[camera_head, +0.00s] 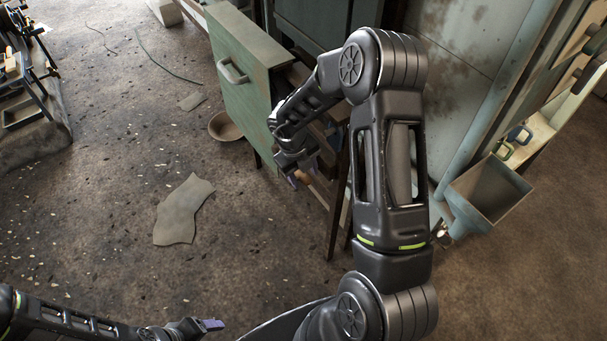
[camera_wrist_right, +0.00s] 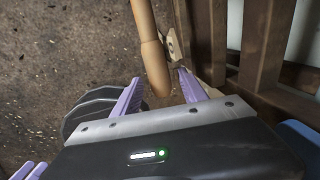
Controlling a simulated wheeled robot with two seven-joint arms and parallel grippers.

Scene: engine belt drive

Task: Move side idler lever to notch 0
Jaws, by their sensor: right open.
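A lever with a rounded wooden handle (camera_wrist_right: 152,55) comes down from the top of the right wrist view; it looks like the side idler lever. In the head view the handle (camera_head: 316,193) shows beside my right gripper (camera_head: 303,178). In the right wrist view the purple fingers of the right gripper (camera_wrist_right: 160,92) are apart, with the handle's end between or just above them; contact cannot be told. Notch marks are not readable. My left gripper (camera_head: 210,324) is low in the head view, with one purple fingertip showing, away from the lever.
A green drawer front (camera_head: 243,85) with a pale handle stands left of my right arm. Dark wooden slats (camera_wrist_right: 265,50) stand right of the lever. A bowl (camera_head: 225,127) and a flat sheet (camera_head: 183,210) lie on the floor. An open bin (camera_head: 488,192) stands at the right.

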